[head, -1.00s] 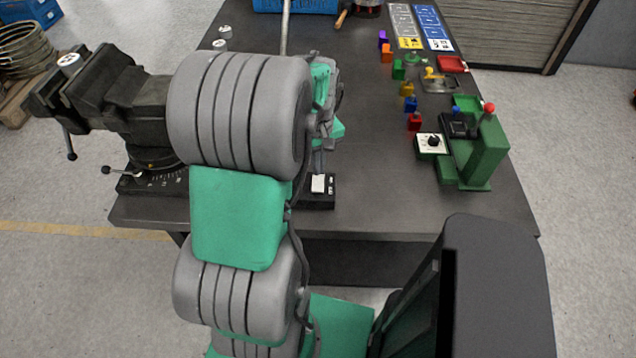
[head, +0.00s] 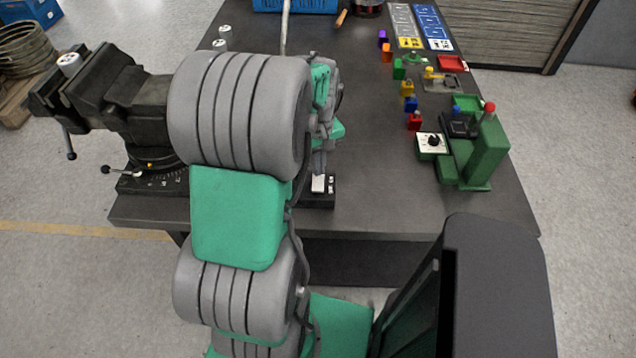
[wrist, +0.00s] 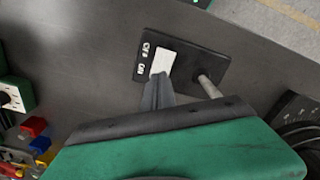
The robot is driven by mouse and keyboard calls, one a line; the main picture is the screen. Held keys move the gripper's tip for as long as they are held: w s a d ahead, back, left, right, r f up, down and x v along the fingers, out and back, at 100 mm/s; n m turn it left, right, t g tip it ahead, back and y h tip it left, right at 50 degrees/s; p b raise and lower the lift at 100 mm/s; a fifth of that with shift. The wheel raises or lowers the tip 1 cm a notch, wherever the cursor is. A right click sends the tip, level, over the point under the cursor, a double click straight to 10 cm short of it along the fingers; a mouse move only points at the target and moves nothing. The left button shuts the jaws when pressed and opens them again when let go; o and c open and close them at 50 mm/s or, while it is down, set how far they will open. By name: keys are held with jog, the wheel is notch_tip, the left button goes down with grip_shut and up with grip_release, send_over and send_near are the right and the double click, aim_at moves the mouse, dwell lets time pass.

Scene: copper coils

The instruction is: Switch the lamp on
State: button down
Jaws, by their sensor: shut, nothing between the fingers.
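The lamp's black base (wrist: 190,58) lies on the dark table in the wrist view, with a grey post (wrist: 208,86) rising from it. A white rocker switch (wrist: 163,58) sits on the base, with small white marks beside it. In the head view the base (head: 328,200) shows at the table's near edge, partly hidden by my arm, with the switch (head: 318,186) visible. My gripper (wrist: 158,80) is shut and empty. Its tips are at the near end of the switch and seem to touch it. The lamp's head is not identifiable.
A large vise (head: 105,95) stands left of my arm. To the right are several coloured blocks (head: 409,104), a box with a black knob (head: 432,144) and a green stand (head: 485,150). The table between the lamp base and these is clear.

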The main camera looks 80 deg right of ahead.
aim_at(318, 178)
jog(key=shift+f+b, duration=0.7)
jog(key=shift+f, duration=0.4)
dwell(0.4)
jog(key=shift+r, duration=0.1)
notch_tip(318, 178, up, 7)
jog(key=p, duration=0.5)
dwell(0.4)
